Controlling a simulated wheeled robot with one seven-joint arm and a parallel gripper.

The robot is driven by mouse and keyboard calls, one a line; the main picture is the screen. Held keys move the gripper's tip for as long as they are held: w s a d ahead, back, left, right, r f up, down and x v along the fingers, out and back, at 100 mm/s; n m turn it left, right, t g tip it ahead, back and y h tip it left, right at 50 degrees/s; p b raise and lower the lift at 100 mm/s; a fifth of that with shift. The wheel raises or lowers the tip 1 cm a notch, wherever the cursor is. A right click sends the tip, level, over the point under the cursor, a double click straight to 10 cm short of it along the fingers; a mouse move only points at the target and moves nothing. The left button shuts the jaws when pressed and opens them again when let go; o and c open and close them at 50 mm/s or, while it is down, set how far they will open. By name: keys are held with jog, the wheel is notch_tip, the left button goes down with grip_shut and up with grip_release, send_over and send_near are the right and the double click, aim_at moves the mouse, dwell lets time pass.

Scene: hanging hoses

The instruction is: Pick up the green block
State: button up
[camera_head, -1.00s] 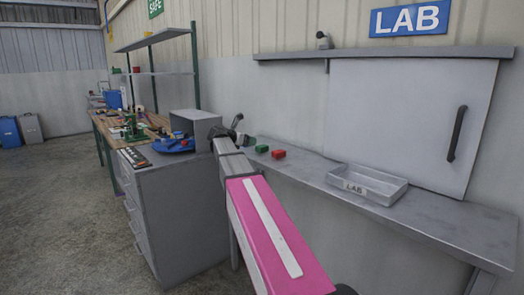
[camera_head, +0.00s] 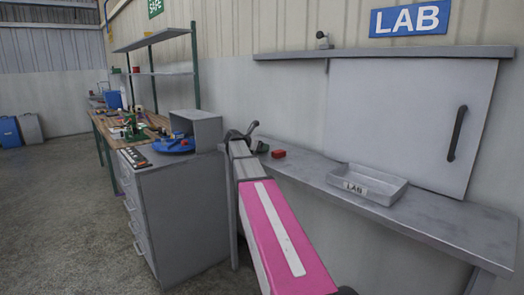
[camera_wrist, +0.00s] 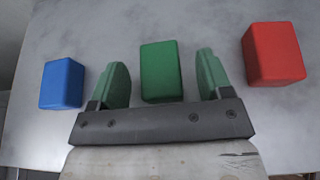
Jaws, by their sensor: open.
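The green block (camera_wrist: 161,71) lies on the grey shelf surface in the wrist view, between a blue block on the left and a red block on the right. My gripper (camera_wrist: 162,72) is open, with one green finger on each side of the green block and a gap showing on both sides. I cannot tell how far the fingers are above the surface. In the head view, the green block (camera_head: 262,147) shows only as a small patch behind my arm.
The blue block (camera_wrist: 62,83) and the red block (camera_wrist: 273,53) stand just outside my fingers. The red block also shows in the head view (camera_head: 278,153). A grey LAB tray (camera_head: 367,184) sits farther right on the grey counter (camera_head: 430,220). A grey cabinet (camera_head: 183,205) stands left.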

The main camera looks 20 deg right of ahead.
jog(key=shift+x, duration=0.8)
jog(key=c, duration=1)
jog(key=shift+r, duration=0.2)
